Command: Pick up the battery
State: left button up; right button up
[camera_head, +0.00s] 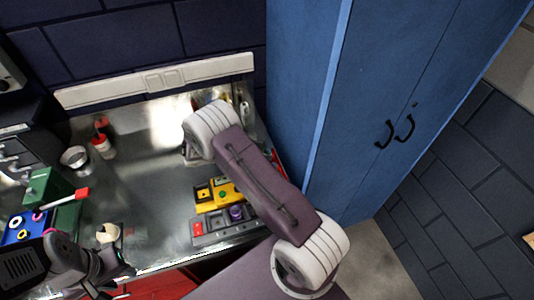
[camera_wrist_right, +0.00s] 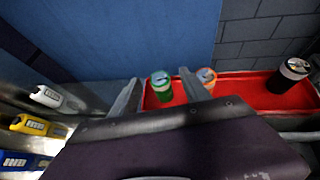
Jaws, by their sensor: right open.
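I cannot tell for sure which thing is the battery. In the right wrist view a green cylinder (camera_wrist_right: 161,87) stands on a red surface, in line between my open right fingers (camera_wrist_right: 160,92) and apparently beyond them. An orange cylinder (camera_wrist_right: 206,78) stands just right of it, partly behind the right finger. A black cylinder with a pale top (camera_wrist_right: 291,75) stands farther right. My right gripper looks empty; in the head view my own arm hides it. My left gripper (camera_head: 112,262) is dark and low at the left in the head view, its jaws unclear.
A yellow block (camera_head: 218,195) and a grey block (camera_head: 225,224) lie on the metal bench (camera_head: 150,190). A blue cabinet (camera_head: 380,90) stands right of it. White (camera_wrist_right: 48,97), yellow (camera_wrist_right: 40,125) and blue (camera_wrist_right: 25,160) devices line the left of the wrist view.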

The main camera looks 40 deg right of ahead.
jog(key=shift+x, duration=0.85)
jog(key=shift+a, duration=0.15)
jog(key=c, duration=1.1)
grip_shut()
